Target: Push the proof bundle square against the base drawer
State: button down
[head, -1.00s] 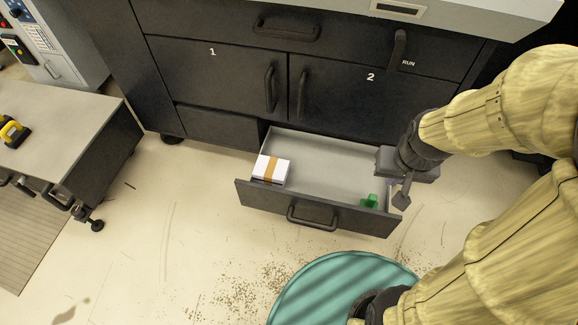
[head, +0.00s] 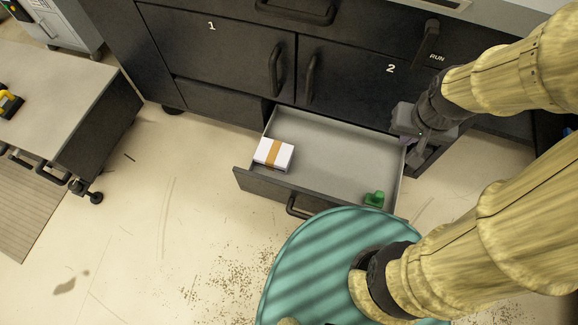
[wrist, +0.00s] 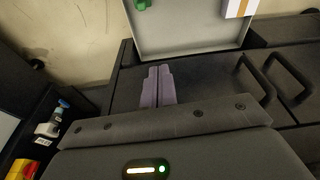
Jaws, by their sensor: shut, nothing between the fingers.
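The proof bundle (head: 263,150), a white stack with a brown band, lies in the front left part of the open base drawer (head: 345,147). The bundle looks slightly turned relative to the drawer sides. My gripper (head: 408,143) is at the drawer's right side, near its back, well apart from the bundle. In the wrist view its pale purple fingers (wrist: 158,84) are together and empty, pointing toward the drawer (wrist: 190,40). The bundle (wrist: 238,9) is cut off by the top edge of that view.
A green object (head: 374,199) sits in the drawer's front right corner. Cabinet doors 1 (head: 225,50) and 2 (head: 365,85) are shut above the drawer. A grey-topped cart (head: 60,80) stands left. The drawer's middle is clear, as is the floor left of it.

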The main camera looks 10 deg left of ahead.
jog(key=w+a+f+n+g+b, duration=0.1)
jog(key=w+a+f+n, duration=0.1)
jog(key=w+a+f, duration=0.3)
jog(key=w+a+f+n+b, duration=0.1)
jog(key=w+a+f+n, duration=0.15)
jog(key=a+f, duration=0.55)
jog(key=s+a+f+n+b, duration=0.1)
jog(key=a+f, duration=0.6)
jog(key=f, duration=0.3)
jog(key=s+a+f+n+g+b, duration=0.1)
jog(key=a+f+n, duration=0.1)
jog(key=a+f, duration=0.5)
notch_tip(320, 180, down, 3)
jog(key=shift+s+f+g, duration=0.1)
jog(key=shift+s+g, duration=0.05)
jog(key=shift+g, duration=0.15)
jog(key=shift+a+n, duration=0.1)
jog(key=shift+n, duration=0.15)
notch_tip(320, 180, down, 9)
jog(key=b, duration=0.4)
jog(key=shift+s+b, duration=0.1)
jog(key=shift+b, duration=0.3)
jog(key=shift+f, duration=0.4)
